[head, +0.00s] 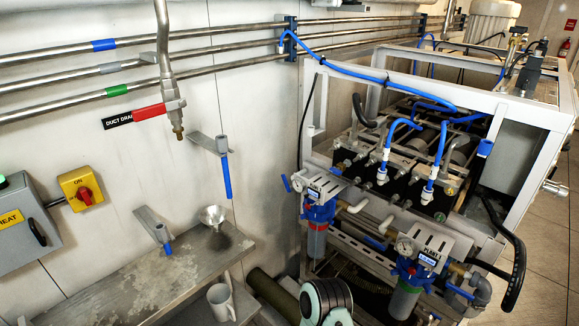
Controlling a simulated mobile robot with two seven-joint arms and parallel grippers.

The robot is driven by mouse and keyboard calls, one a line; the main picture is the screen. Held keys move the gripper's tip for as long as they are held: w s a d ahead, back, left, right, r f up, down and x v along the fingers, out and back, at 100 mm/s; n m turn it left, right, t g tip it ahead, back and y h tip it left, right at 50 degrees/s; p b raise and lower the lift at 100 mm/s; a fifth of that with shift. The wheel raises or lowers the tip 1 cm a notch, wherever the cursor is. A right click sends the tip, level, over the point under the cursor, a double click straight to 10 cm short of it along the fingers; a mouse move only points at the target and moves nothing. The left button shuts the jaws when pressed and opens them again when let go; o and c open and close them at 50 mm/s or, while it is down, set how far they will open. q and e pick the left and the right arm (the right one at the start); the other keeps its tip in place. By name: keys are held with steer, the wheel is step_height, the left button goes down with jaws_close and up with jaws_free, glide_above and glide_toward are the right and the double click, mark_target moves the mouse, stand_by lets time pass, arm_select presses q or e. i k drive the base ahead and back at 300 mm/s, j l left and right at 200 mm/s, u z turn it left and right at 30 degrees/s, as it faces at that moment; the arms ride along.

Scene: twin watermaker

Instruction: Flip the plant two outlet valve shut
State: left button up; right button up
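Two filter units with gauges and blue heads stand at the front of the white-framed machine. The nearer unit (410,270) is at lower right, under a plate (432,245) with a "PLANT" label whose number is too small to read surely. A blue lever (460,292) sits beside it on a grey pipe fitting. The farther unit (319,213) is to its left, with a small blue lever (286,183) at its left side; its label is not readable. I cannot tell which lever is the plant two outlet valve. Neither of my grippers is visible.
A rounded dark and pale part of my own arm shows at bottom centre. A red-handled drain pipe (150,113) hangs above. Floor (545,245) is clear at right.

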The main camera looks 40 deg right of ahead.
mark_target(288, 189)
steer(key=i+l+z, duration=0.25)
steer(key=i, duration=0.15)
steer(key=i+l+z, duration=0.1)
steer(key=i+z, duration=0.15)
steer(key=i, duration=0.2)
